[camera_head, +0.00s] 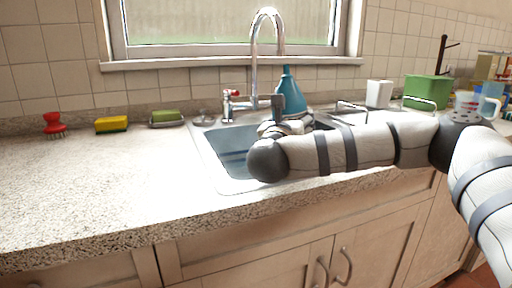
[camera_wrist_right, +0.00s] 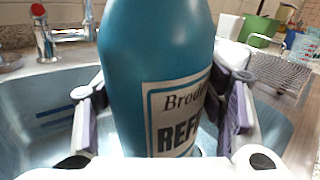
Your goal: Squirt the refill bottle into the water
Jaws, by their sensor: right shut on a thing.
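The teal refill bottle (camera_head: 290,94) stands roughly upright over the sink in the head view, its narrow nozzle pointing up. Its label with "REF" shows in the right wrist view (camera_wrist_right: 160,60). My right gripper (camera_wrist_right: 163,108) is shut on the bottle, one finger on each side. In the head view my right arm hides most of the gripper and the bottle's lower part. The sink (camera_head: 228,165) has a bluish inside, which may be water; I cannot tell its level. My left gripper is not in view.
A chrome tap (camera_head: 254,55) with a red-marked handle rises behind the sink, close to the bottle. A red brush (camera_head: 54,125), a yellow sponge (camera_head: 112,124) and a green soap bar (camera_head: 166,116) lie at left. A green box (camera_head: 428,88) stands at right. The left counter front is clear.

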